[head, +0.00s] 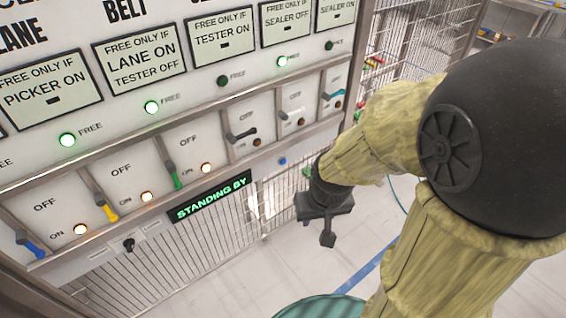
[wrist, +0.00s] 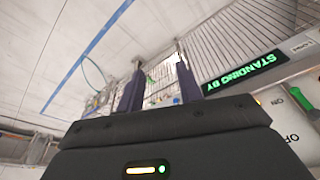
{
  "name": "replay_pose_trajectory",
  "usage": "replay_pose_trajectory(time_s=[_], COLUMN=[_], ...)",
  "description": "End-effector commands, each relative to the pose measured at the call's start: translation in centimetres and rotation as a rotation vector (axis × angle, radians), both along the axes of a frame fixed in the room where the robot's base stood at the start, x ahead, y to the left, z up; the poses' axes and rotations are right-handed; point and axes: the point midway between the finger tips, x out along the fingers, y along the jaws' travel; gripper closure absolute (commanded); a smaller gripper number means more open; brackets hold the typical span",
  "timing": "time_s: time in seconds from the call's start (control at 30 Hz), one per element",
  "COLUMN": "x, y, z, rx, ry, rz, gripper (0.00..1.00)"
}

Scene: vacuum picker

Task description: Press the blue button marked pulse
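A small blue button (head: 282,161) sits on the lower strip of the panel, right of the green STANDING BY display (head: 210,196). Any label at the button is too small to read. My gripper (head: 327,238) hangs below and to the right of the button in the head view, apart from the panel and pointing down. In the wrist view its two dark fingers (wrist: 158,82) stand apart with nothing between them. The button cannot be made out in the wrist view.
Coloured levers, such as a yellow one (head: 106,209) and a green one (head: 175,176), line the panel (head: 120,170). A black knob (head: 128,245) sits below. Wire mesh (head: 150,262) is under the panel. Pale floor (head: 290,270) with a blue line lies open beneath my gripper.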

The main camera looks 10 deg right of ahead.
Motion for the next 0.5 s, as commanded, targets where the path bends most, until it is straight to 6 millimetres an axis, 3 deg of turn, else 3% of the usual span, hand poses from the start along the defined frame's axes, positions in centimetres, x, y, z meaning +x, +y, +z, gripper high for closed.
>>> replay_pose_trajectory(time_s=[0.03, 0.17, 0.5], x=[0.0, 0.0, 0.0], y=[0.0, 0.0, 0.0], z=[0.0, 0.0, 0.0], rx=[0.0, 0.0, 0.0], ry=[0.0, 0.0, 0.0], rz=[0.0, 0.0, 0.0], gripper=[0.73, 0.99, 1.0])
